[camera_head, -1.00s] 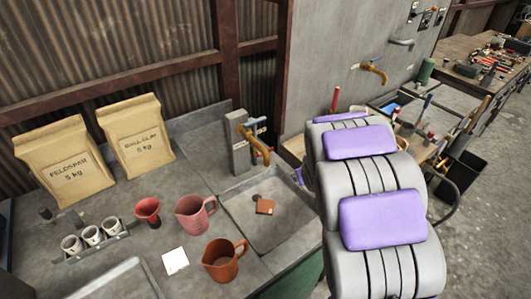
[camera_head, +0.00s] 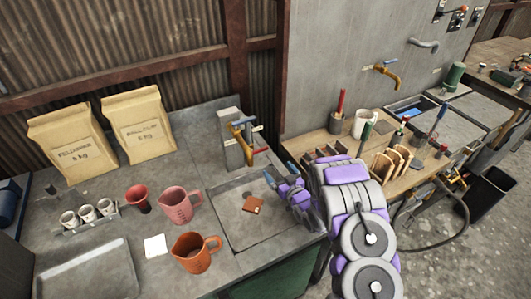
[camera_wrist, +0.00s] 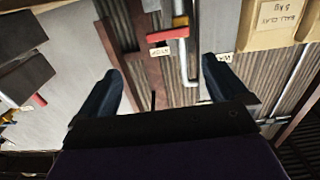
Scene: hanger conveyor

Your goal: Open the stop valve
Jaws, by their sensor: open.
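A red lever (camera_head: 257,152) sits on the pipework of the grey block (camera_head: 234,150) behind the sink, below a brass tap with a blue handle (camera_head: 243,123). In the wrist view the red lever (camera_wrist: 168,34) lies crosswise on a pipe, with a small white tag (camera_wrist: 160,51) beside it; its lettering is too small to read surely. My gripper (camera_head: 282,185) is over the sink's right rim, right of and nearer than the lever, and apart from it. In the wrist view my gripper (camera_wrist: 162,68) has its two dark fingers spread wide, with nothing between them.
The sink (camera_head: 238,222) holds a small brown block (camera_head: 253,205). A pink jug (camera_head: 181,205), an orange jug (camera_head: 194,253) and a red cup (camera_head: 138,199) stand left of it. Two paper bags (camera_head: 142,125) stand behind. A bench (camera_head: 328,146) with tools and a second tap (camera_head: 383,73) is at right.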

